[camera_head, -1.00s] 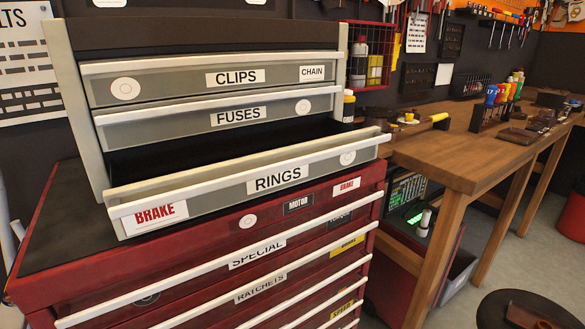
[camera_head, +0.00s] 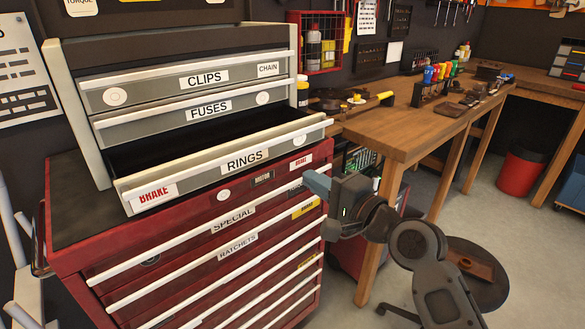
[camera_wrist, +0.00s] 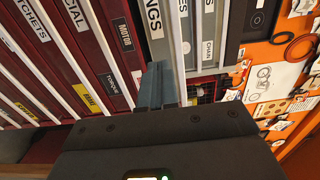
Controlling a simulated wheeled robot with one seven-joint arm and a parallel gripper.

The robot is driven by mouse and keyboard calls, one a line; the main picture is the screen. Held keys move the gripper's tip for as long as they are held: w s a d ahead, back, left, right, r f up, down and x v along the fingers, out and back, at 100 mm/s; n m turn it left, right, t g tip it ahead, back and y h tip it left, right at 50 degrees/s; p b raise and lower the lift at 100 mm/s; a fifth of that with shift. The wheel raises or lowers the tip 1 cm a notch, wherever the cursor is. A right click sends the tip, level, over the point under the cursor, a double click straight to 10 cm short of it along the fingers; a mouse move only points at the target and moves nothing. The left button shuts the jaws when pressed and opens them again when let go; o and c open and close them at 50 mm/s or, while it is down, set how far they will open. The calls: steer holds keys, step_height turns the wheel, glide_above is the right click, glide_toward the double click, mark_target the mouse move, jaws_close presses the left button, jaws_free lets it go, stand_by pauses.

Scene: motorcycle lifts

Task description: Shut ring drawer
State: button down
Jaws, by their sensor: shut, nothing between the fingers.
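The ring drawer (camera_head: 215,173), grey with a white top edge and labelled RINGS and BRAKE, is pulled out of the small grey cabinet, and its dark inside shows. In the wrist view its front (camera_wrist: 151,27) shows with the letters NGS. My gripper (camera_head: 309,181) is in front of the red chest, just below and to the right of the drawer's right end. Its blue-grey fingers are together and empty. In the wrist view the fingers (camera_wrist: 157,82) point toward the drawer front. I cannot tell whether they touch it.
The FUSES drawer (camera_head: 181,116) and CLIPS drawer (camera_head: 177,86) above are closed. The red chest (camera_head: 262,200) stands below. A wooden bench (camera_head: 392,140) with tools is on the right. A dark stool (camera_head: 487,270) stands behind my arm. Grey floor shows at the right.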

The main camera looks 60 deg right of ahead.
mark_target(265, 151)
steer(key=p+x, duration=0.2)
steer(key=x, duration=0.9)
steer(key=shift+w+d, duration=0.1)
steer(key=shift+w, duration=0.25)
steer(key=shift+w+d+f+p, duration=0.1)
steer(key=shift+w+d+p, duration=0.15)
steer(key=shift+w, duration=0.35)
steer(key=shift+w, duration=0.1)
steer(key=x, duration=0.7)
steer(key=shift+w, duration=0.4)
